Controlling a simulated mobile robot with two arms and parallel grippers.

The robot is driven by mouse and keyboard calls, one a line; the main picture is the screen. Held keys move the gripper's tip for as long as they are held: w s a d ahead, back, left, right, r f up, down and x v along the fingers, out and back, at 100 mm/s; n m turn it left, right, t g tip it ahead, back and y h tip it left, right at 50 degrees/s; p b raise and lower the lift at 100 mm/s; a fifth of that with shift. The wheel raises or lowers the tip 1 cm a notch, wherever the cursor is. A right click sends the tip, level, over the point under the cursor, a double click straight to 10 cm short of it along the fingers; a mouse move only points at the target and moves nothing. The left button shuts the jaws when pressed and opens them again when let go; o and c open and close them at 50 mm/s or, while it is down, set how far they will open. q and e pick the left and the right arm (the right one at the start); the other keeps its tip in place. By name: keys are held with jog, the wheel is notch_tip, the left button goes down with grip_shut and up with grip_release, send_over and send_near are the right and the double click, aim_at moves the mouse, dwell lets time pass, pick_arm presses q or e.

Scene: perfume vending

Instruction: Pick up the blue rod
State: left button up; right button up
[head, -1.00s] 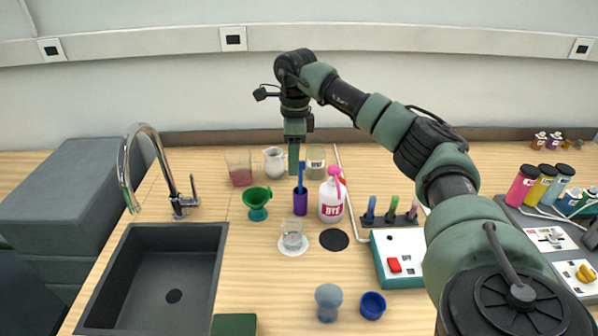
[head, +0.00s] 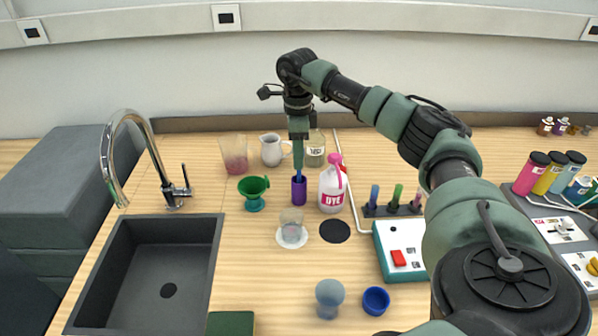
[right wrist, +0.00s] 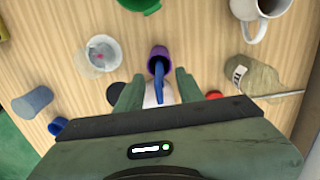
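The blue rod (head: 298,173) stands in a small purple cup (head: 299,190) in the middle of the table; its upper part is hidden by my gripper in the head view. My right gripper (head: 298,160) points down directly over the cup. In the right wrist view, the blue rod (right wrist: 159,84) lies between the two spread green fingers (right wrist: 158,88), with gaps on both sides. The purple cup (right wrist: 159,54) shows just beyond the fingertips. My left gripper is not in view.
A white dye bottle (head: 332,190) with a pink top stands close to the right of the cup. A green funnel cup (head: 254,192) is to the left. A glass container (head: 315,150) and white pitcher (head: 271,150) stand behind. A sink (head: 122,270) is at left.

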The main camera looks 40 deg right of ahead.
aim_at(299, 176)
jog(key=shift+s+d+f+p, duration=0.15)
jog(key=shift+f+p, duration=0.2)
jog(key=shift+f, duration=1.45)
grip_shut()
jog(key=shift+r, duration=0.2)
